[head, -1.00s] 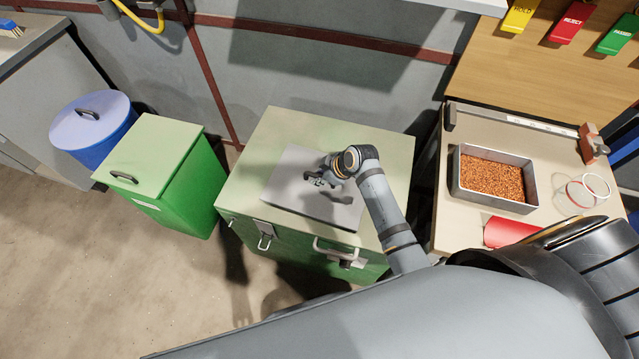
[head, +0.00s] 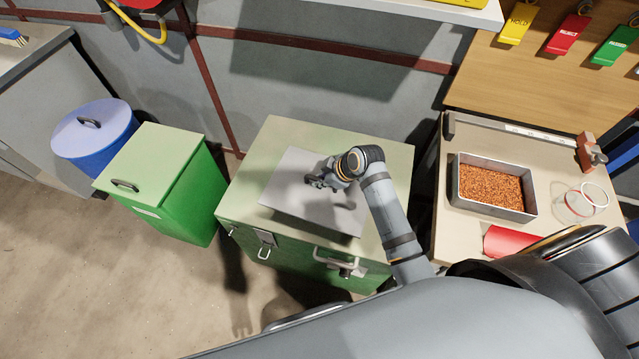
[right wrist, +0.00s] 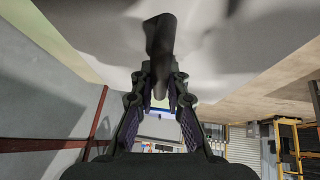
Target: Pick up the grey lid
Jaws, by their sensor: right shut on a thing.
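The grey lid (head: 285,200) is a flat, square grey plate over the top of the green chest (head: 385,150). My right gripper (head: 316,182) is over the middle of the lid, shut on its handle. In the right wrist view the dark handle (right wrist: 160,45) stands out from the pale lid surface (right wrist: 225,40) and runs down between the fingers (right wrist: 160,100). I cannot tell whether the lid touches the chest or is just above it. My left gripper is not in view.
A green bin (head: 150,155) and a blue round bin (head: 95,130) stand left of the chest. On the bench to the right are a metal tray of copper granules (head: 492,188), a glass jar (head: 580,203) and a red item (head: 505,240). Floor at lower left is clear.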

